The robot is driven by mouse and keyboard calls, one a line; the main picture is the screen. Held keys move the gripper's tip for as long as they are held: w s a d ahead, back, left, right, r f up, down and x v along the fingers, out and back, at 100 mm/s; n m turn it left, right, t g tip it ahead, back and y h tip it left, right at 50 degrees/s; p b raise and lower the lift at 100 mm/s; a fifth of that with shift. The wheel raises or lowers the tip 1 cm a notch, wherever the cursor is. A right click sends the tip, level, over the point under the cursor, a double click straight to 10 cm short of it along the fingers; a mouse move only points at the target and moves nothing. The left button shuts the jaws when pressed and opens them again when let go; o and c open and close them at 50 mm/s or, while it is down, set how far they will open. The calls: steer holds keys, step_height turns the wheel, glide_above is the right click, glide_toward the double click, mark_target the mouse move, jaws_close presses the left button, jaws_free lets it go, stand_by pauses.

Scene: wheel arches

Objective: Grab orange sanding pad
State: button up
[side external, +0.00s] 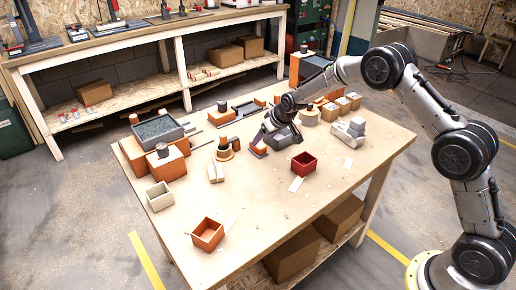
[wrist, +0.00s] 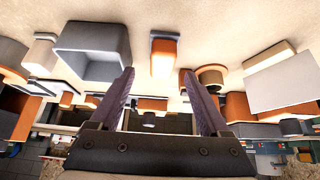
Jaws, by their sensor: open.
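The orange sanding pad (side external: 258,148) lies on the wooden table near its middle, an orange block with a dark grey layer. In the wrist view a small orange block with a grey edge, which looks like the pad (wrist: 163,57), sits ahead of the gap between my fingers. My gripper (side external: 267,138) is low over the table, close beside the pad in the side view. In the wrist view my gripper (wrist: 158,76) is open, with its two fingers apart and nothing between them. The side view does not show clearly whether the fingers touch the pad.
A dark red box (side external: 304,164) stands right of the pad. A round orange-based piece (side external: 224,150) and pale blocks (side external: 215,172) are to its left. An orange box (side external: 207,234) and a beige box (side external: 160,196) stand toward the front. The table's front middle is mostly clear.

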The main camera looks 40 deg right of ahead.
steer(key=shift+x, duration=2.8)
steer(key=shift+w+a, duration=0.1)
steer(key=shift+a, duration=0.05)
jaws_close()
steer(key=shift+r, duration=0.1)
